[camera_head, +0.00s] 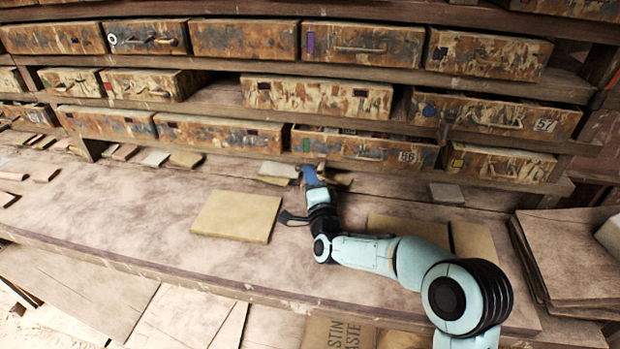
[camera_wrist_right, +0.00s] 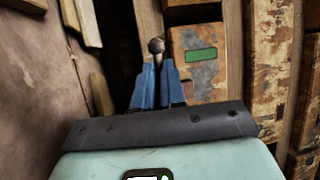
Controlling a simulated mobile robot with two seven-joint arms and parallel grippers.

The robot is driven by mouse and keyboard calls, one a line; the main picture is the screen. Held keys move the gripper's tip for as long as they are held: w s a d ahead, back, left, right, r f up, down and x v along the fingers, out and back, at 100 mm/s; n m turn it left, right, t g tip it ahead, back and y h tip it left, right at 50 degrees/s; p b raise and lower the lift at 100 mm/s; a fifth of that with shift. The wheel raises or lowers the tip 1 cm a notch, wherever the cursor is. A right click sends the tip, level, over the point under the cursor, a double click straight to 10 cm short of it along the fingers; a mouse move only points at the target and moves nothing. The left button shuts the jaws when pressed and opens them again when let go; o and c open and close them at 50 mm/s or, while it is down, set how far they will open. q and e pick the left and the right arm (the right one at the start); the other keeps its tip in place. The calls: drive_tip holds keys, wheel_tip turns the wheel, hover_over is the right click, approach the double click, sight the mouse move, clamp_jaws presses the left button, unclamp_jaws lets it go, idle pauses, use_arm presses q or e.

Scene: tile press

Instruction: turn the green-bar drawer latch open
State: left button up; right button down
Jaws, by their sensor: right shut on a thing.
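The green-bar drawer (camera_wrist_right: 201,72) shows in the right wrist view with a green bar (camera_wrist_right: 201,54) on its rusty, worn front. In the head view this drawer (camera_head: 345,146) is in the lowest row, with a small green mark at its left end and the number 56 at its right. A rounded brown latch knob (camera_wrist_right: 156,46) stands beside the green bar. My right gripper (camera_wrist_right: 154,68) has its blue fingers shut on the latch; their tips meet at its stem. In the head view the right gripper (camera_head: 309,172) reaches the drawer's left end, hiding the latch. My left gripper is not in view.
A wooden bench (camera_head: 120,215) runs below the drawers. A tan tile (camera_head: 237,216) lies left of my right arm, and small tiles (camera_head: 280,170) lie close to the gripper. Stacked boards (camera_head: 560,255) stand at the right. Other marked drawers (camera_head: 500,162) surround this one.

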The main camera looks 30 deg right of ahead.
drive_tip(key=c, duration=1.2)
unclamp_jaws()
drive_tip(key=b+v, duration=0.1)
drive_tip(key=v, duration=1.2)
drive_tip(key=shift+s+b, duration=0.2)
drive_tip(key=shift+b, duration=0.1)
drive_tip(key=shift+a, duration=0.1)
